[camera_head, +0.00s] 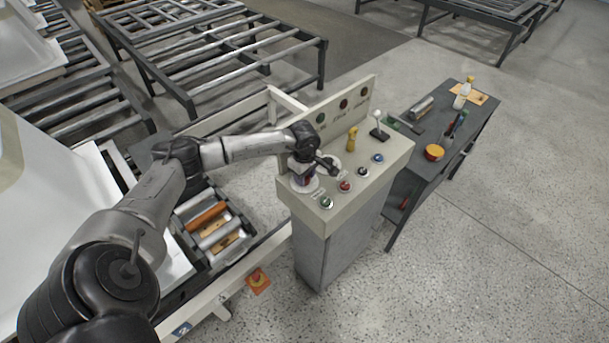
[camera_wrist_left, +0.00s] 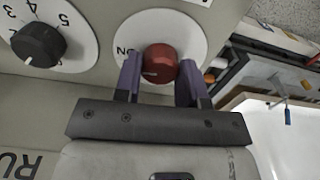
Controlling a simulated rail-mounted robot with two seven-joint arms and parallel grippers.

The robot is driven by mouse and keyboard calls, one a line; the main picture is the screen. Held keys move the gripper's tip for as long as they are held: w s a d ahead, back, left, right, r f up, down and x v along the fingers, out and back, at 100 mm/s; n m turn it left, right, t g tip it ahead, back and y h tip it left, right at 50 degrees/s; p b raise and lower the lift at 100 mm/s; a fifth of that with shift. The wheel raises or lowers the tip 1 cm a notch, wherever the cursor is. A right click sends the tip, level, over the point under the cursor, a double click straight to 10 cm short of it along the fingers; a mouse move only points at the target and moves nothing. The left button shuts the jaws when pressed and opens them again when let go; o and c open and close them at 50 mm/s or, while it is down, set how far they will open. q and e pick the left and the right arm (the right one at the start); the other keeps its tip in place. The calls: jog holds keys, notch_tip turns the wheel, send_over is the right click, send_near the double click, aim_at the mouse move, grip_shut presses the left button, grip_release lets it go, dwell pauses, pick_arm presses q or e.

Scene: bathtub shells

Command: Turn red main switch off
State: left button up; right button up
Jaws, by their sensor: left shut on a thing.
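The red main switch (camera_wrist_left: 158,58) is a round red knob on a white dial plate (camera_wrist_left: 193,33) in the left wrist view. Upside-down letters, apparently ON, show at the plate's left, and a small pale mark is on the knob's lower left. My left gripper (camera_wrist_left: 160,68) has one purple finger on each side of the knob and is shut on it. In the head view my left gripper (camera_head: 302,174) is at the left end of the control panel (camera_head: 318,214) and mostly hides the switch. My right gripper is in neither view.
A black numbered dial (camera_wrist_left: 38,44) is left of the switch in the wrist view. Several buttons, a yellow handle (camera_head: 352,139) and a lever (camera_head: 379,127) share the panel.

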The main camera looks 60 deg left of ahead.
pick_arm(q)
jog(key=n, duration=0.4)
jog(key=shift+r+n, duration=0.1)
jog(key=shift+n, duration=0.3)
jog(key=n+p, duration=0.1)
jog(key=n, duration=0.2)
jog(key=shift+n, duration=0.3)
jog(key=n+p, duration=0.1)
jog(key=n, duration=0.4)
jog(key=shift+n+p, duration=0.75)
jog(key=shift+n, duration=1.15)
jog(key=o, duration=0.9)
